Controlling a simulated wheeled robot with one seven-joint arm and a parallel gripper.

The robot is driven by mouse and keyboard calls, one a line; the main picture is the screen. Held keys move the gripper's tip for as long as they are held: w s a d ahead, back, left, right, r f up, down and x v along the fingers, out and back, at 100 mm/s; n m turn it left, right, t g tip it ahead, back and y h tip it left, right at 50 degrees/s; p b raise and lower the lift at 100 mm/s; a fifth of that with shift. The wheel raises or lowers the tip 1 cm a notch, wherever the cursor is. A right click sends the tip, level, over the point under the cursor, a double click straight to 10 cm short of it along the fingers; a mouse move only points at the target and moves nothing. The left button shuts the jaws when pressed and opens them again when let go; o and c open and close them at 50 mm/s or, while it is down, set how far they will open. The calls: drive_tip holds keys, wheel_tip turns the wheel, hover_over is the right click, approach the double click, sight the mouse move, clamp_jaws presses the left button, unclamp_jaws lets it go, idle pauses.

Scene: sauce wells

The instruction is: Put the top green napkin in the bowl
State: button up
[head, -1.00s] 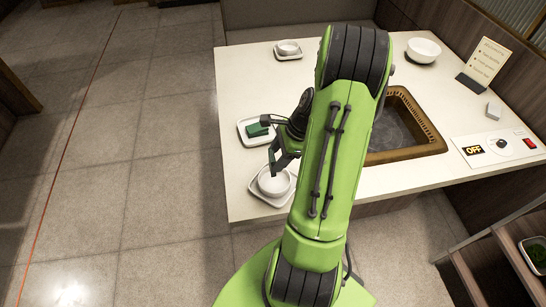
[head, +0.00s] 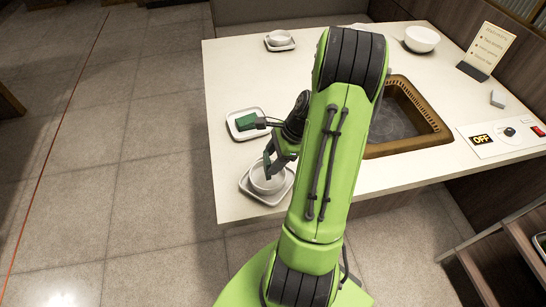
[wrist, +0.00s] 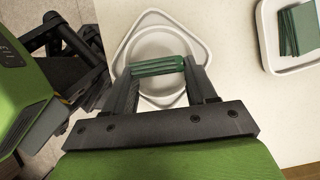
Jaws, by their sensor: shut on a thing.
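My gripper (wrist: 160,72) is shut on a green napkin (wrist: 158,65), which spans between the fingers in the wrist view. The held napkin also shows in the head view (head: 267,164), above the near white bowl. That bowl (wrist: 172,42) sits on a white square saucer (wrist: 124,50), directly beneath the napkin in the wrist view. The napkin appears above the bowl; the exact gap cannot be told. In the head view the bowl (head: 266,183) is at the counter's near left corner. The other green napkins (head: 247,120) lie stacked on a white tray (head: 232,127) just beyond it.
The counter (head: 228,75) holds another bowl on a saucer (head: 279,40) at the back and a white bowl (head: 421,39) at the far right. A brown-rimmed sunken well (head: 432,120) lies right of my arm. A sign (head: 487,50) and control panel (head: 505,137) are farther right.

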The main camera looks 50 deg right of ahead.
wheel_tip(320, 180, down, 2)
drive_tip(key=shift+f+b, duration=0.1)
drive_tip(key=shift+b, duration=0.5)
drive_tip(key=o, duration=1.1)
drive_tip(key=shift+r, duration=0.25)
wheel_tip(320, 180, up, 7)
drive_tip(key=p, duration=0.8)
drive_tip(key=shift+r, duration=0.15)
drive_tip(key=shift+f+b, duration=0.25)
drive_tip(key=shift+b, duration=0.05)
